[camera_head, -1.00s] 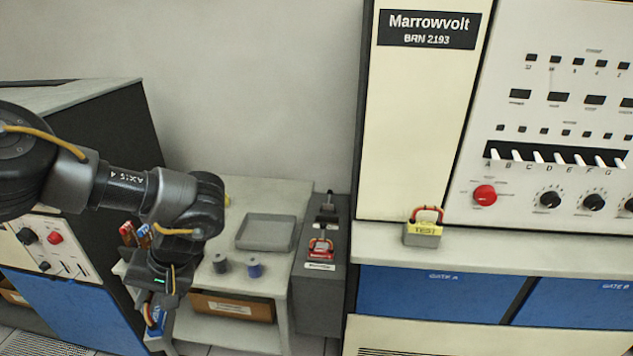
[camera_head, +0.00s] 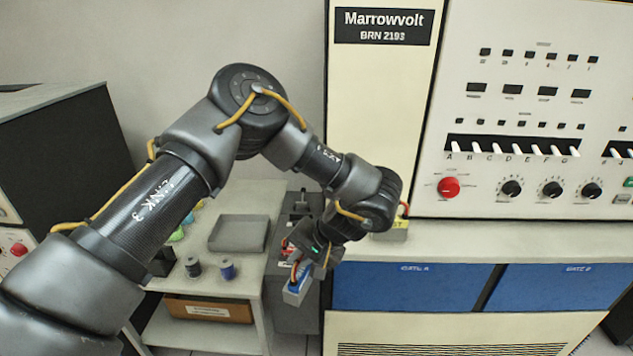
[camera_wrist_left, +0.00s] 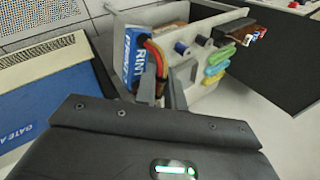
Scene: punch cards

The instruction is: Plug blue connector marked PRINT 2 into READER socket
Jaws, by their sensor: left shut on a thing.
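My left gripper (camera_head: 304,268) is shut on a blue connector (camera_head: 297,289), held up in front of the dark grey box (camera_head: 292,316). The connector also shows in the left wrist view (camera_wrist_left: 134,56), its large white lettering partly readable as "PRINT"; a 2 is not readable. Red and yellow wires curve from it by the fingers. A red part (camera_head: 288,243) shows on the box, partly behind my gripper. I cannot read any READER label, and the socket cannot be made out. My right gripper is not in view.
A side table with a grey tray (camera_head: 238,233) and dark spools (camera_head: 193,267) stands left of the box.

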